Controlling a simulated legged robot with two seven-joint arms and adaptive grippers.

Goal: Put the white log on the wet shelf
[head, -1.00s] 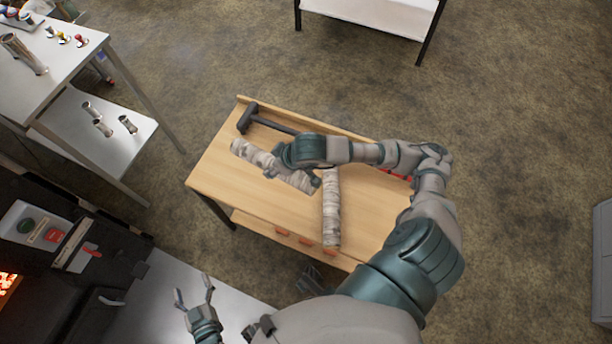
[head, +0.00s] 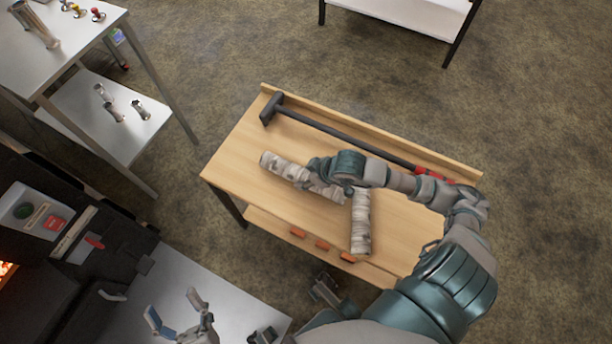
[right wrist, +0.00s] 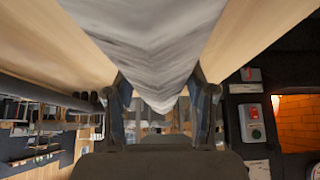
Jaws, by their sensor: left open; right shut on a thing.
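Two logs with whitish, grey-marked bark are at the wooden table. My right gripper (head: 326,180) is shut on one log (head: 280,168), which lies slantwise at the table's left-middle. In the right wrist view this log (right wrist: 155,40) fills the top, between the fingers of my right gripper (right wrist: 163,100). I cannot tell whether it touches the table. The second log (head: 361,222) lies on the table just right of it, pointing to the front edge. My left gripper (head: 172,312) is open and empty at the lower left. I cannot tell which shelf is the wet one.
A long-handled hammer (head: 330,130) lies along the wooden table's (head: 235,155) back edge. Below is a lower shelf with orange tags (head: 322,244). A metal rack (head: 75,130) with small cylinders stands left, a white shelf (head: 410,14) at the back. A glowing firebox (head: 6,270) is lower left.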

